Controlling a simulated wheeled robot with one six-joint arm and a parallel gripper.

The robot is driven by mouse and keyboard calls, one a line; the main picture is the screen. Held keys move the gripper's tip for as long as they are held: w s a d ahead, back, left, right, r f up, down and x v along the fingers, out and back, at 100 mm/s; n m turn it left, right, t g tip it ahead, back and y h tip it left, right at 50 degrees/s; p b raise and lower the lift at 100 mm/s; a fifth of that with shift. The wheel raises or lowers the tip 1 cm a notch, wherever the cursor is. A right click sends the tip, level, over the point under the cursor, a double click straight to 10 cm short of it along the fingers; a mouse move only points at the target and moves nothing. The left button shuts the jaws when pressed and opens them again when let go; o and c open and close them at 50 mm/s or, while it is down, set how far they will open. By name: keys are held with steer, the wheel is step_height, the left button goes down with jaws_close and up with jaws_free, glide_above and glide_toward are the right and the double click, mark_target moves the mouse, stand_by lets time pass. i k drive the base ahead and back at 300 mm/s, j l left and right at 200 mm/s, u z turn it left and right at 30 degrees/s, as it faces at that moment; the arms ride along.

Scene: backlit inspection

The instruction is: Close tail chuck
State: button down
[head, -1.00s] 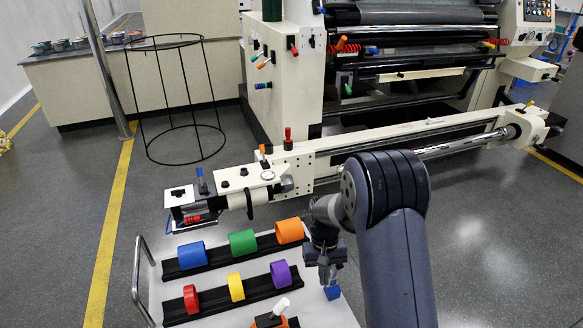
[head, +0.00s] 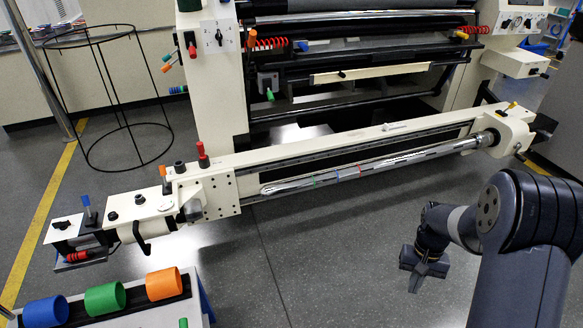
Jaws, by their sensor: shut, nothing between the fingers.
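The cream tail-end block (head: 140,216) is at the left end of the long beam. A grey cylindrical part (head: 193,208), which looks like the tail chuck, sits at its inner side. I cannot tell whether it is open or shut. A blue-tipped lever (head: 87,208), an orange-tipped lever (head: 164,178) and a red-tipped lever (head: 202,153) stand up around this end. The shiny shaft (head: 400,160) runs from the right-end housing (head: 495,135) along the beam. My gripper (head: 414,282) is shut and empty over the floor at lower right, well away from the tail end.
A cart at lower left carries blue (head: 46,311), green (head: 105,298) and orange (head: 164,284) rings on a black rack. A black wire frame (head: 110,100) stands at the back left. The floor (head: 300,265) in front of the beam is clear.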

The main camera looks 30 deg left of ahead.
mark_target(143, 214)
steer(key=i+u, duration=0.35)
steer(key=i, duration=0.15)
steer(key=i+l+u, duration=0.4)
steer(key=i+j+u, duration=0.2)
steer(key=i+u, duration=0.25)
steer(key=i+j+u, duration=0.15)
steer(key=i+u, duration=0.15)
steer(key=u, duration=0.15)
steer(key=i+u, duration=0.45)
steer(key=i+l+u, duration=0.2)
steer(key=u, duration=0.25)
steer(key=i+l, duration=0.05)
